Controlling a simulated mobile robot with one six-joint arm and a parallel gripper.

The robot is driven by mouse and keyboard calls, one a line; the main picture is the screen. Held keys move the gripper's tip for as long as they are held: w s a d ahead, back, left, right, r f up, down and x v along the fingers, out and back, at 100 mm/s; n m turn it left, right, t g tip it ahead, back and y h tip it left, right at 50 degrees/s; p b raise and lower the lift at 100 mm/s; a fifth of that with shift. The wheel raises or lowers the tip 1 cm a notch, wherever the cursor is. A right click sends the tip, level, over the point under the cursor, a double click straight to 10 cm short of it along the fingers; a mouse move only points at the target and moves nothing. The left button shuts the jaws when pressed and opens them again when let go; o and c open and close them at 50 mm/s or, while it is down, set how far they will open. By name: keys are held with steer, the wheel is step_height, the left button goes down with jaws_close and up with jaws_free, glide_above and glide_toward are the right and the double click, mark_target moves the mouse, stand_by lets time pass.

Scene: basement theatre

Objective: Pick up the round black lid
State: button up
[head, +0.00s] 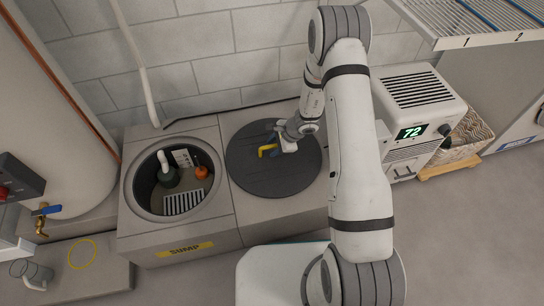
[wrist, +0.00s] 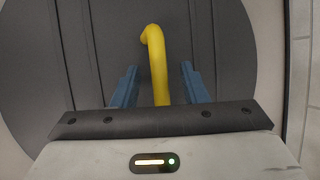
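The round black lid (head: 250,176) lies flat on the concrete box, to the right of the open sump pit. A yellow handle (head: 267,151) stands up from the lid; it also shows in the wrist view (wrist: 157,60). My gripper (head: 275,143) is low over the lid at the handle. In the wrist view, its two blue fingers (wrist: 158,82) are apart, one on each side of the yellow handle, with a visible gap on both sides. The lower end of the handle is hidden behind the gripper body.
The open sump pit (head: 128,190) holds a pump and an orange float (head: 201,172). A dehumidifier (head: 415,115) stands close on the right, with a woven basket (head: 466,137) beyond it. A white pipe (head: 137,65) rises at the left. A wire shelf (head: 490,18) hangs at upper right.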

steer(key=shift+c, duration=0.4)
jaws_close()
stand_by(1.0)
